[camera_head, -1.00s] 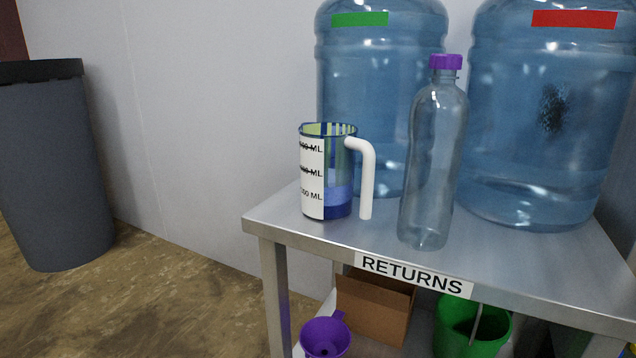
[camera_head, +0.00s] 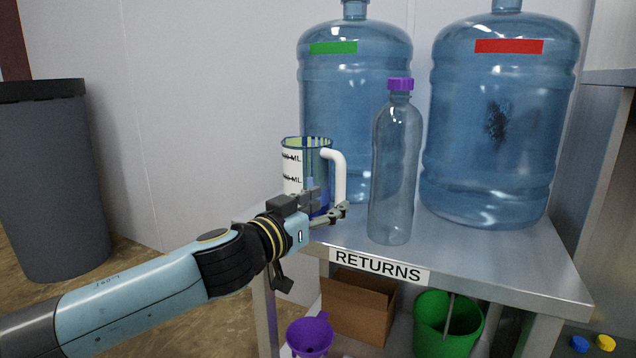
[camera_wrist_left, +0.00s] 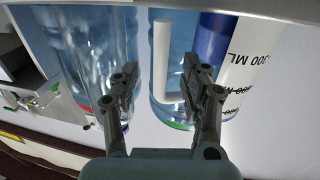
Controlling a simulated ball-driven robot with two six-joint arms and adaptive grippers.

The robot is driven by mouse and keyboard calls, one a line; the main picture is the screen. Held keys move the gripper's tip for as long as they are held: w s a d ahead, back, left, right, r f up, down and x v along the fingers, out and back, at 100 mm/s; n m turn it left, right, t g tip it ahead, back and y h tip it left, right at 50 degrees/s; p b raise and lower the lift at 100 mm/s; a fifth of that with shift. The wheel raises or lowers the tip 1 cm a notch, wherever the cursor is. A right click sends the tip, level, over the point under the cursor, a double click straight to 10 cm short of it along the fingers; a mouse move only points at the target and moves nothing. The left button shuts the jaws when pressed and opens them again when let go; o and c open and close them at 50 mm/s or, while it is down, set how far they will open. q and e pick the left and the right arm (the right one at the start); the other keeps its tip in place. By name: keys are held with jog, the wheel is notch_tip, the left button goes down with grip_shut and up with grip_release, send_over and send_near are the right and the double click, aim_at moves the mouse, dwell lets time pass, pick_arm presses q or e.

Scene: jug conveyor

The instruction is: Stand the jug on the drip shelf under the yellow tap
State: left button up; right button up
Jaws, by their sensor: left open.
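The jug (camera_head: 292,170) stands upright on the metal table (camera_head: 470,262). It is a clear and blue measuring jug with a white scale panel and a white handle (camera_head: 340,176) on its right. My left gripper (camera_head: 328,203) is open in front of the jug's lower part and hides some of it. In the left wrist view, the handle (camera_wrist_left: 161,55) shows between the two open fingers of the gripper (camera_wrist_left: 162,80), and the jug body (camera_wrist_left: 245,60) is to the right. I cannot tell whether the fingers reach around the handle. My right gripper, the yellow tap and drip shelf are not clearly seen.
A clear bottle (camera_head: 395,170) with a purple cap stands close right of the handle. Two large water bottles (camera_head: 355,90) (camera_head: 500,130) stand behind. Below are a cardboard box (camera_head: 358,308), a green bucket (camera_head: 432,322) and a purple funnel (camera_head: 310,336). A dark bin (camera_head: 55,185) stands left.

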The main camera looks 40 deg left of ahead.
aim_at(337, 195)
pick_arm(q)
jog(key=shift+w+r, duration=0.1)
jog(key=shift+w, duration=0.3)
jog(key=w, duration=0.2)
jog(key=w+p, duration=0.1)
jog(key=shift+w+a+r, duration=0.15)
jog(key=shift+w, duration=0.7)
jog(key=shift+f, duration=0.2)
grip_shut()
pick_arm(e)
jog(key=shift+s+d+f+g, duration=0.15)
jog(key=shift+s+d+f, duration=0.05)
jog(key=shift+s+f, duration=0.25)
jog(key=shift+s+d+f+g, duration=0.15)
jog(key=shift+s+f, duration=0.25)
jog(key=shift+s, duration=0.05)
